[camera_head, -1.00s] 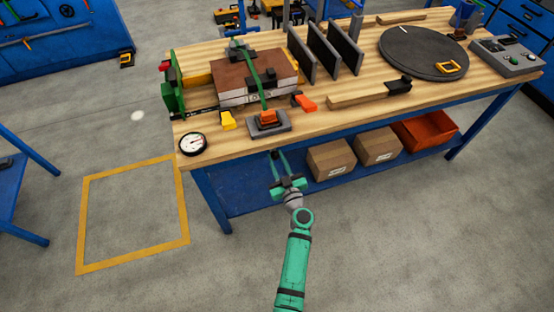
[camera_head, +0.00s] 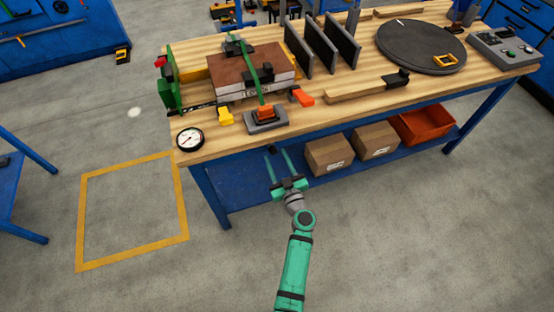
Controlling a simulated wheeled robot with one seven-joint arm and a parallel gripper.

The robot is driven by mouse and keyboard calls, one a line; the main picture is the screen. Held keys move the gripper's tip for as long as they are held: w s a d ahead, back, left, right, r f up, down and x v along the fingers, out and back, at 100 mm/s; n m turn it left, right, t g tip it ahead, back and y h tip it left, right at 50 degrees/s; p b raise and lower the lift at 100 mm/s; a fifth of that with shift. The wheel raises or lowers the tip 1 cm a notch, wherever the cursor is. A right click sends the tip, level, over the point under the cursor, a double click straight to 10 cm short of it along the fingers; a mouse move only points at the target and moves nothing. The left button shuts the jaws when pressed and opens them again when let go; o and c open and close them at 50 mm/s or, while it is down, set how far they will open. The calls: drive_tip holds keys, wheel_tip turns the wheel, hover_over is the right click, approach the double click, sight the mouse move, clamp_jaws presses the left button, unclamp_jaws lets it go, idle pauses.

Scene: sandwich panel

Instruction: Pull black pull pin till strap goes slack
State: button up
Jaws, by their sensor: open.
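The green strap (camera_head: 251,61) runs over the brown-topped panel stack (camera_head: 239,71) on the bench. It ends at a grey block with an orange part (camera_head: 265,112) near the front edge. My gripper (camera_head: 276,152) is open, with its two long green fingers pointing at the bench front, below the grey block. A small black piece (camera_head: 271,149) shows near the fingertips, against the blue bench front. I cannot tell whether it is the pull pin, or whether it touches a finger. The strap's tension cannot be judged clearly.
Upright dark plates (camera_head: 323,45) stand to the right. Boxes (camera_head: 328,155) sit on the lower shelf. Floor around my arm is clear.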

drive_tip(key=v, duration=1)
drive_tip(key=shift+s, duration=0.3)
drive_tip(key=shift+d, duration=0.1)
